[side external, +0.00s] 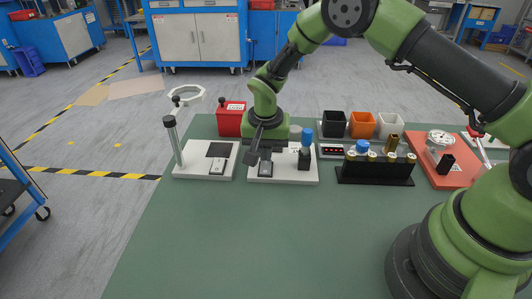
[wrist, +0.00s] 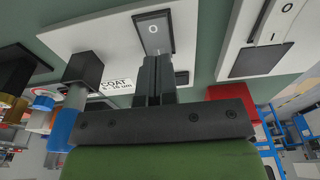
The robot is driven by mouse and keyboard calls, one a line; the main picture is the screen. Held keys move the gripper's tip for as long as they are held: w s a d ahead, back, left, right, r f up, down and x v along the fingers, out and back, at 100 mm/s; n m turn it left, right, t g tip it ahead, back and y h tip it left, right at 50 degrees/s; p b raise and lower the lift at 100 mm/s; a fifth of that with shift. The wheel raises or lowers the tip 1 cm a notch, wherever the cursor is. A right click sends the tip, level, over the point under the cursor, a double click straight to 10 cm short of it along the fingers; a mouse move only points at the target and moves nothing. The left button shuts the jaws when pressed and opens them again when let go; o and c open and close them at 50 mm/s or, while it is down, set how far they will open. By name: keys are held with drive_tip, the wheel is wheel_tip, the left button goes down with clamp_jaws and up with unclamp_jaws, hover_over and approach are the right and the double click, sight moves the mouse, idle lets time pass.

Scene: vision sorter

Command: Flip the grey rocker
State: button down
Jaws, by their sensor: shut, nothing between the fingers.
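The grey rocker (side external: 265,169) sits in a dark frame on the middle white board (side external: 290,178) in the side view. My gripper (side external: 252,158) points down just behind and left of the rocker in the side view. In the wrist view my gripper (wrist: 152,62) has its two dark fingers together, empty, with the tips close to the rocker's near end. I cannot tell whether they touch it.
A second, white rocker (side external: 218,164) is on the left board beside a ring-topped post (side external: 174,140). A blue-topped post (side external: 306,140) stands on the middle board's right. A black rack (side external: 375,172) of cylinders stands further right. The front table is clear.

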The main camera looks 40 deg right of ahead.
sight(264, 170)
drive_tip(key=shift+f, duration=0.45)
drive_tip(key=shift+d, duration=0.1)
drive_tip(key=shift+w+f, duration=0.1)
drive_tip(key=shift+f, duration=0.2)
drive_tip(key=shift+w+d+f, duration=0.15)
drive_tip(key=shift+d+f, duration=0.1)
drive_tip(key=shift+f, duration=0.1)
drive_tip(key=shift+s, duration=0.2)
drive_tip(key=shift+s+a+r, duration=0.2)
drive_tip(key=shift+s+a, duration=0.35)
drive_tip(key=shift+a, duration=0.1)
wheel_tip(264, 170, up, 15)
drive_tip(key=a, duration=0.1)
drive_tip(key=shift+s+f, duration=0.2)
drive_tip(key=shift+s, duration=0.05)
